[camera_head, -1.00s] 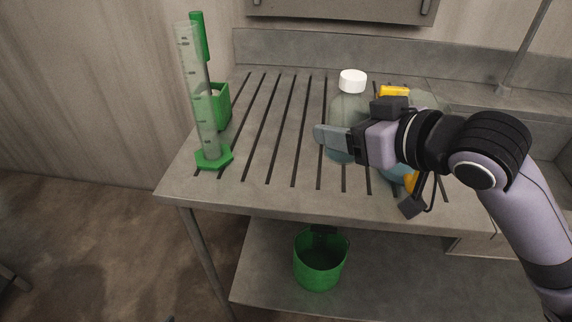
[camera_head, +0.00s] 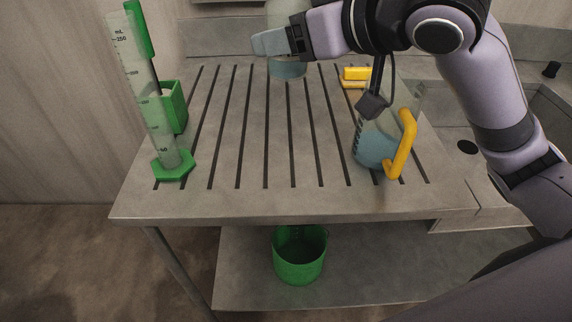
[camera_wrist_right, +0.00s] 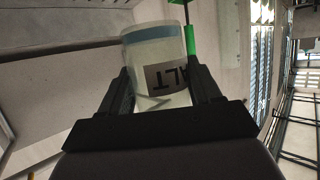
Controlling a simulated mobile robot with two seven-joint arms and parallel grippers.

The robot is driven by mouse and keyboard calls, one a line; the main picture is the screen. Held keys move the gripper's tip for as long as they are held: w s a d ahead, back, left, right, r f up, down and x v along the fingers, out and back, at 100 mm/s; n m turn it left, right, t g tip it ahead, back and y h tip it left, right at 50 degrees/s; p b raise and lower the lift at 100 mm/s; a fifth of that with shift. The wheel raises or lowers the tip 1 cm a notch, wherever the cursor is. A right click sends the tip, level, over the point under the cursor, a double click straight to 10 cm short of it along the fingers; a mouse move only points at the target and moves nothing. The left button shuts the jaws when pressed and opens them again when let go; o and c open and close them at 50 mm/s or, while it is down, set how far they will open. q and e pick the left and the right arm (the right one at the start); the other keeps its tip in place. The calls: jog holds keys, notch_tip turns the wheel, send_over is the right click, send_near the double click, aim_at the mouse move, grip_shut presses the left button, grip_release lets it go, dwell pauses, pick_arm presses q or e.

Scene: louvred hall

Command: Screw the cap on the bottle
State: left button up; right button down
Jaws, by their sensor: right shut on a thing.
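The clear bottle (camera_head: 287,68), with blue liquid low in it, is at the top of the head view. The frame edge cuts off its upper part, so its cap is out of sight there. My right gripper (camera_head: 278,42) is shut around the bottle's body. In the right wrist view the bottle (camera_wrist_right: 150,50) stands between the fingers of my right gripper (camera_wrist_right: 158,98), with a grey lettered label and a blue band. The bottle appears lifted off the slatted top, but its clearance is hard to judge. No cap is clear in the wrist view. My left gripper is not in view.
A jug with a yellow handle (camera_head: 405,145) stands on the right of the slatted table (camera_head: 240,195). A yellow block (camera_head: 355,74) lies behind it. A green-footed measuring cylinder (camera_head: 172,168) and green holder (camera_head: 175,107) stand left. A green bucket (camera_head: 299,262) sits below. The slatted middle is clear.

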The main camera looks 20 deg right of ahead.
pick_arm(q)
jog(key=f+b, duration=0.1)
jog(key=b, duration=0.1)
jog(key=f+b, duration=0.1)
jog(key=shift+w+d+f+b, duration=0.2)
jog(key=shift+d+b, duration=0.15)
pick_arm(e)
notch_tip(320, 180, down, 16)
jog(key=shift+r, duration=0.25)
notch_tip(320, 180, down, 4)
jog(key=shift+f+b, duration=0.15)
jog(key=shift+b, duration=0.45)
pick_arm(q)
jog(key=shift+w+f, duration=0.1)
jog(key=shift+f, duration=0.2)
pick_arm(e)
jog(key=shift+c, duration=1.1)
grip_release()
jog(key=shift+f, duration=0.15)
